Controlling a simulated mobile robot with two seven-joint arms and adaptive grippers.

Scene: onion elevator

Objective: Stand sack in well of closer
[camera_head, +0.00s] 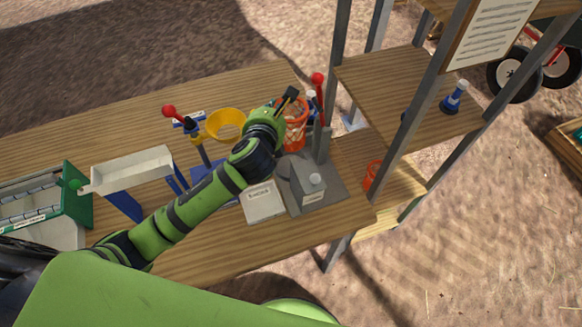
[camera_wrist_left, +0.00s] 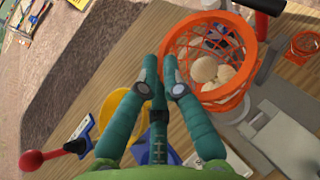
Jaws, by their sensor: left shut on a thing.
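An orange net sack (camera_head: 296,135) with a stiff rim hangs or stands roughly upright at the far edge of the bench. In the left wrist view the sack (camera_wrist_left: 247,92) is open at the top, with several pale onions (camera_wrist_left: 207,70) inside. My left gripper (camera_head: 288,98) is shut on the sack's rim; its fingertips (camera_wrist_left: 161,62) meet the near side of the rim. The grey closer (camera_head: 301,190), with a red-knobbed lever (camera_head: 318,80), is just beside the sack. The closer's well is hidden, and I cannot tell whether the sack's base touches anything.
A yellow funnel (camera_head: 225,122) and a second red-knobbed lever (camera_head: 169,111) stand left of my gripper. A white chute (camera_head: 130,170) lies farther left. A labelled box (camera_head: 262,204) is beside the closer. A shelf rack (camera_head: 400,90) with grey posts rises at the right.

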